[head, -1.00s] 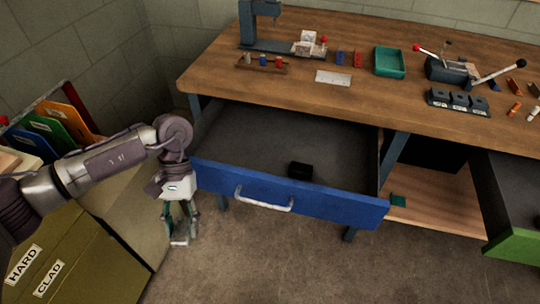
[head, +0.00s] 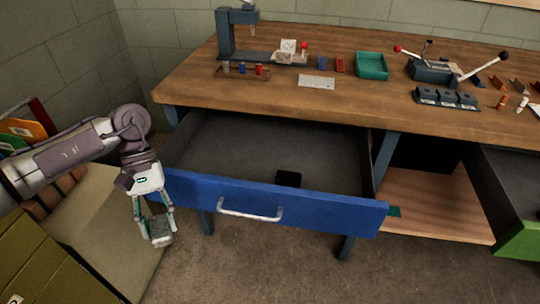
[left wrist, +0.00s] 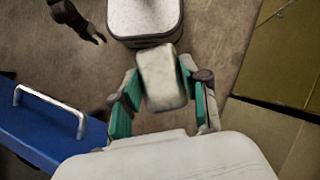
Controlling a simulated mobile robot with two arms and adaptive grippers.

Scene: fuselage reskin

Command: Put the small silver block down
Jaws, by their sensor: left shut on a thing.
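My left gripper (head: 158,233) is shut on the small silver block (left wrist: 162,77), a pale rounded block between its green-padded fingers in the left wrist view. In the head view the block (head: 161,239) shows low between the fingertips. It hangs in the air left of the open blue drawer (head: 330,211), apart from it. Part of the block is hidden by the fingers. My right gripper is not in the head view.
A black box (head: 289,179) sits inside the blue drawer. The wooden workbench (head: 230,92) holds a green tray (head: 371,66), a metal plate (head: 316,82) and a press (head: 235,35). Olive boxes (head: 40,262) stand at the left. A green drawer (head: 520,241) is open at the right.

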